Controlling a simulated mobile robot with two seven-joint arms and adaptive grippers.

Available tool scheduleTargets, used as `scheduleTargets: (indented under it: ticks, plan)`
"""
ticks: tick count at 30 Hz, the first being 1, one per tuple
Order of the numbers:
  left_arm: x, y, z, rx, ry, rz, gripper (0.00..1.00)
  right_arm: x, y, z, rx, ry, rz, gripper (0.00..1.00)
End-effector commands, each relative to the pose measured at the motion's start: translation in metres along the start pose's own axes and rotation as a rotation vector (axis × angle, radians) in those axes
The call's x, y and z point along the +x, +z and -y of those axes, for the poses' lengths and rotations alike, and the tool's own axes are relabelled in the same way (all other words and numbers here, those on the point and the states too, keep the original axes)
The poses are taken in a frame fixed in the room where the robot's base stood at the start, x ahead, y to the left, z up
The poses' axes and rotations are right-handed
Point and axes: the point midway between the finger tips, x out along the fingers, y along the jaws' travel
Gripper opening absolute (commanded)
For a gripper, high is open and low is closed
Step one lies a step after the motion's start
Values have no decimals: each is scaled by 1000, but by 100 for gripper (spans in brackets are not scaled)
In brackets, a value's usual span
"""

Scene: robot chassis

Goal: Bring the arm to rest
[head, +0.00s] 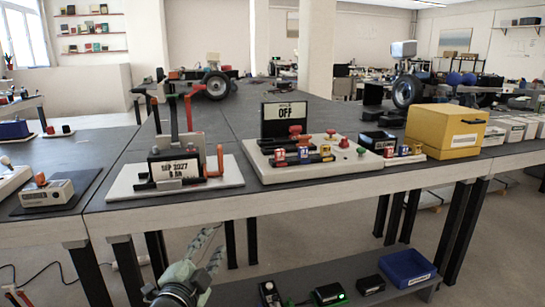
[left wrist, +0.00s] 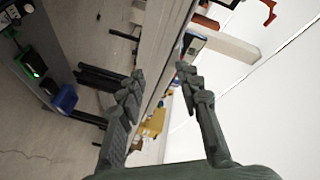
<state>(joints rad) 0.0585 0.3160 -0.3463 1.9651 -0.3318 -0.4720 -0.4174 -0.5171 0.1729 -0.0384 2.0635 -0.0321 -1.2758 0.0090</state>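My left gripper (head: 212,245) shows at the bottom of the head view, low in front of the table's front edge, with its fingers pointing up. In the left wrist view its two dark fingers (left wrist: 158,85) stand apart with an empty gap between them. Nothing is held. The left arm's wrist (head: 175,295) is cut off by the bottom edge of the head view. My right arm and gripper are in neither view.
The long table (head: 205,208) carries a white board with a sign reading "OFF" (head: 284,119), a battery-like block (head: 175,165) with levers, and a yellow box (head: 445,130). A lower shelf (head: 235,293) holds a blue bin (head: 407,268) and small black devices. Floor shows between.

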Motion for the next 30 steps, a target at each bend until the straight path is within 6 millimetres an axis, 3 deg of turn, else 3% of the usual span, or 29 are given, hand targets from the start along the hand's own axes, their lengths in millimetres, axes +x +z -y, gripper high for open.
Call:
scheduleTargets:
  ticks: [1, 6, 9, 13, 18, 21, 25, 30]
  plan:
    - [-13, 29, -25, -80, 57, 91, 34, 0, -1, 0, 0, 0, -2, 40]
    - [-73, 117, -102, -333, 224, 408, 34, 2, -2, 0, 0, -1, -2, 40]
    - [-121, 159, -145, -463, 307, 596, 34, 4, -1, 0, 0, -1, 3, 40]
    - [-194, 198, -194, -612, 399, 836, 34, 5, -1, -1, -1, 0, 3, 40]
    - [-274, 225, -235, -743, 477, 1080, 34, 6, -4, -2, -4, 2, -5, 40]
    - [-302, 230, -247, -784, 500, 1163, 34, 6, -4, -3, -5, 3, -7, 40]
    - [-317, 233, -252, -804, 510, 1207, 34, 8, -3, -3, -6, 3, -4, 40]
    - [-318, 233, -252, -805, 510, 1210, 34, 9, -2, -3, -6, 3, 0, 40]
